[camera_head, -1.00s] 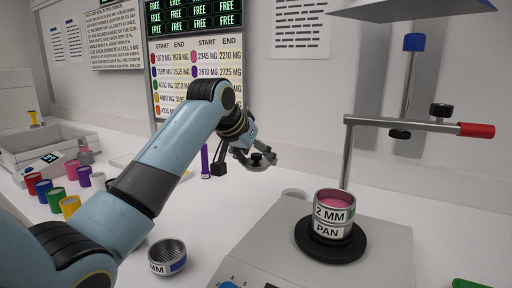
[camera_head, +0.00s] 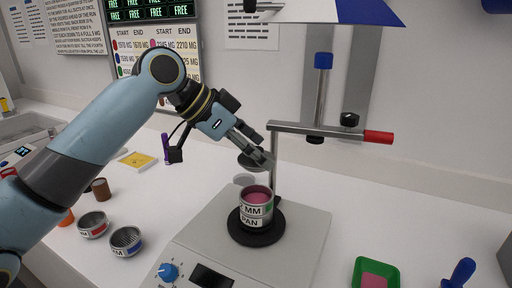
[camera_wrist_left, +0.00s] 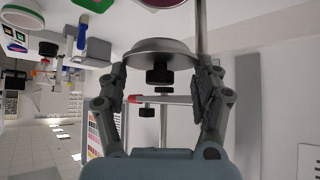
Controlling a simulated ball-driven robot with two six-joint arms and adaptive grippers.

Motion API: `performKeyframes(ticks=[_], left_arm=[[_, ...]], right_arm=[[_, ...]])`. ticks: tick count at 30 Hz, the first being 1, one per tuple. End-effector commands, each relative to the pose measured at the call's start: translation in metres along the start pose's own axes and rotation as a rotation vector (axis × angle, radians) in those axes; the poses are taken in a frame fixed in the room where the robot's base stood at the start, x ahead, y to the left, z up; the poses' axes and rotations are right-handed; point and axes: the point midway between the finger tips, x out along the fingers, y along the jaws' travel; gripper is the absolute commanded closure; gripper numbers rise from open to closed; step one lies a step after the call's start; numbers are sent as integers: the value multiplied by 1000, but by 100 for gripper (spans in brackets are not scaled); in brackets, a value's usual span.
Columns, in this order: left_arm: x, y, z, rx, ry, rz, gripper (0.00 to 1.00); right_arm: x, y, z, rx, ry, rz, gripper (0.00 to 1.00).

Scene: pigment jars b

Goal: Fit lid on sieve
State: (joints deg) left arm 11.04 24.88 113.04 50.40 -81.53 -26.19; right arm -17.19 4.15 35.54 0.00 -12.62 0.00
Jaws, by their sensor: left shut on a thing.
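My left gripper (camera_head: 262,158) is shut on the metal lid (camera_head: 248,163), a shallow dish with a black knob. In the left wrist view the lid (camera_wrist_left: 160,47) lies between the two finger tips, with its knob (camera_wrist_left: 160,73) in the middle. The gripper holds it in the air above and slightly behind the sieve stack. The sieve (camera_head: 256,208), marked "MM" with pink powder inside, sits upright on the pan (camera_head: 252,222). The stack stands on the black round plate of the scale. The lid and the sieve look apart. My right gripper is not in view.
The scale (camera_head: 305,222) has a blue knob at its front. A post with a red-tipped bar (camera_head: 378,137) rises just behind the stack. Two loose sieves, red-marked (camera_head: 92,225) and blue-marked (camera_head: 126,241), stand at left. A green tray (camera_head: 362,262) lies at front right.

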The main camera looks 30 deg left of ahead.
Motion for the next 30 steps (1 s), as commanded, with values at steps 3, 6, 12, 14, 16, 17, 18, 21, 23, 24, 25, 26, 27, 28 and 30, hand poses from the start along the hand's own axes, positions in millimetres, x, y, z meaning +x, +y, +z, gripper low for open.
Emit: performKeyframes(ticks=[3, 6, 12, 14, 16, 17, 18, 21, 23, 24, 25, 26, 27, 28, 30], left_arm=[[-1, 0, -1, 0, 1, 0, 66], [-1, 0, -1, 0, 0, 0, 66], [11, 0, 11, 0, 1, 0, 66], [15, 0, 15, 0, 1, 0, 66], [20, 0, 20, 0, 0, 0, 66], [23, 0, 23, 0, 0, 0, 66], [26, 0, 26, 0, 0, 0, 66], [33, 0, 33, 1, 1, -1, 66], [36, 0, 36, 0, 1, -1, 66], [38, 0, 38, 0, 1, -1, 66], [39, 0, 39, 0, 0, -1, 66], [40, 0, 40, 0, 0, -1, 66], [41, 0, 41, 0, 0, -1, 66], [41, 0, 41, 0, 0, -1, 66], [41, 0, 41, 1, 1, -1, 66]], right_arm=[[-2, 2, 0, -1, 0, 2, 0], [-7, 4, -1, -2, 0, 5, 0], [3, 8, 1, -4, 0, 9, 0], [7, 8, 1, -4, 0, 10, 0], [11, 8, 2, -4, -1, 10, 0], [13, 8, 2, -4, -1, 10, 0], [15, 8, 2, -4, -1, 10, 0], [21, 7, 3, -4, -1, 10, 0], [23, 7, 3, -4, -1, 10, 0], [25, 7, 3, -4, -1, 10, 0], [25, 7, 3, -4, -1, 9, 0], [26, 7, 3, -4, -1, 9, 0], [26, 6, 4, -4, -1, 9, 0], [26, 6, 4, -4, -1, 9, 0], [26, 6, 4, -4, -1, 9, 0]])
